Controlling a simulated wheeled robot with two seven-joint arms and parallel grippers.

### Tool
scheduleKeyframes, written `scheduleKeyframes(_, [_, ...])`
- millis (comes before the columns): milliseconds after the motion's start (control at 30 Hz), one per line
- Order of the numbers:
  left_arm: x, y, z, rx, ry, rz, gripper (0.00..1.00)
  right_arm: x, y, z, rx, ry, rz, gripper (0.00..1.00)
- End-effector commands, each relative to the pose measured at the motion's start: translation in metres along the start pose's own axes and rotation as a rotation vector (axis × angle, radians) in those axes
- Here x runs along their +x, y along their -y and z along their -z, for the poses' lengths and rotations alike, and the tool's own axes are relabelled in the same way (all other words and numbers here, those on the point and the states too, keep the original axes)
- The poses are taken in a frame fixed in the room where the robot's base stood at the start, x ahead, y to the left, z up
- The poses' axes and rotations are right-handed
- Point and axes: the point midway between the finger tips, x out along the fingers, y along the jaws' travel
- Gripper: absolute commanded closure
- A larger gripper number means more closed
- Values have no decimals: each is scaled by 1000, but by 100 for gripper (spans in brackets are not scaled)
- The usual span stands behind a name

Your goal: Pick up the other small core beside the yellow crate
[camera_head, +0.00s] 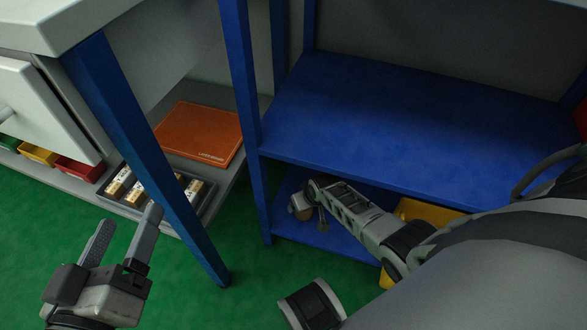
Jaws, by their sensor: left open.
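The yellow crate (425,211) stands on the lower blue shelf, mostly hidden behind my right arm and the upper shelf. A small tan core (301,210) shows to its left at the tip of my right arm, partly covered by the gripper. My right gripper (312,213) is low over the lower shelf at this core. The view is too small to tell whether its fingers grip the core or are only beside it. My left gripper (129,220) is open and empty at the lower left, away from the crate. No second core shows clearly.
The upper blue shelf (400,120) overhangs the lower one (285,222). A blue table leg (150,165) stands beside my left gripper. Behind it are a dark tray (117,207) of several tan-and-white items and an orange box (200,130). Green floor (240,285) is open between.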

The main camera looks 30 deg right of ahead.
Motion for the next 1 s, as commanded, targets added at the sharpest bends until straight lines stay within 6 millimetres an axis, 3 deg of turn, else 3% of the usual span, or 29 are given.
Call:
scheduleKeyframes(100, [4,0,6,35,-70,-30,26,16,-1,-1,2,1,-6,22])
scheduleKeyframes(333, [9,-2,30,157,-206,-67,26,32,-2,1,0,-1,-6,22])
scheduleKeyframes(700, [-2,-34,90,616,-652,-195,26,69,-5,4,-1,-1,-5,22])
scheduleKeyframes(1000, [-9,-44,99,694,-732,-222,26,72,-5,5,-2,-1,-5,22])
